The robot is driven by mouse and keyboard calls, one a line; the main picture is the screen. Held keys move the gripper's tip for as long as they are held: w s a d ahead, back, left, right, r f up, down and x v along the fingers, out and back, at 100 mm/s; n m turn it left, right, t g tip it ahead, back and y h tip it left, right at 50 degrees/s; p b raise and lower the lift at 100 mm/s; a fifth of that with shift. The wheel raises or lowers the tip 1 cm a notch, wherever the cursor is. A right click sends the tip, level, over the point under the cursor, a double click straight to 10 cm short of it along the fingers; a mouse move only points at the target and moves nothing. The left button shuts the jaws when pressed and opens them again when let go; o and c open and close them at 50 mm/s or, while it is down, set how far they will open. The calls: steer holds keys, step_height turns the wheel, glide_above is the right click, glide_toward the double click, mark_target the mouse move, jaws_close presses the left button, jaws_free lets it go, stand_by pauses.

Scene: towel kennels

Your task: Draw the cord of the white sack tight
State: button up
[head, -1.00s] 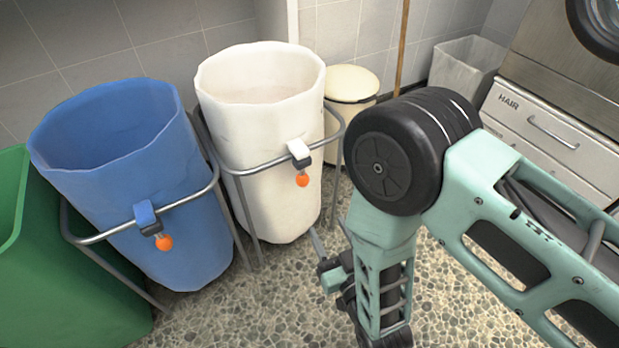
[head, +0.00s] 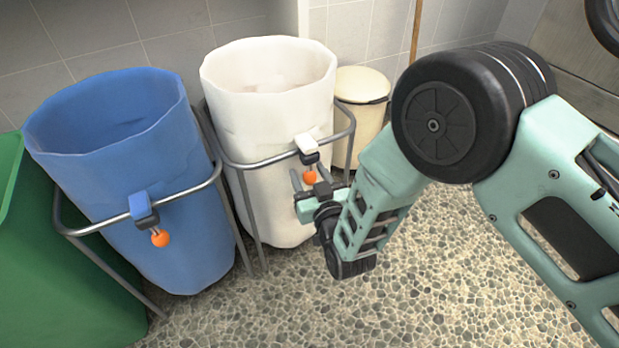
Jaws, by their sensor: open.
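The white sack (head: 268,80) hangs in a metal frame in the middle of the head view, its mouth wide open. A white tab with a dark clip (head: 308,149) sits at its front, and an orange ball (head: 309,177) hangs from it on the cord. My gripper (head: 309,184) is at the front of the white sack, right at the orange ball. It is open. Its fingers are small and partly hidden by the wrist, so I cannot tell whether the ball is between them or just behind.
A blue sack (head: 120,140) with its own orange ball (head: 160,238) hangs in a frame on the left. A green bin (head: 50,270) stands at the far left. A cream lidded bin (head: 361,95) is behind my arm. The speckled floor (head: 420,290) in front is clear.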

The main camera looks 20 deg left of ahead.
steer(key=shift+c, duration=0.2)
jaws_close()
step_height(320, 180, down, 10)
steer(key=b, duration=0.4)
steer(key=shift+r, duration=0.15)
steer(key=shift+c, duration=1.1)
jaws_free()
steer(key=shift+o, duration=1.3)
steer(key=shift+r, duration=0.1)
steer(key=p+v, duration=0.7)
steer(key=v, duration=1)
steer(key=shift+d, duration=0.25)
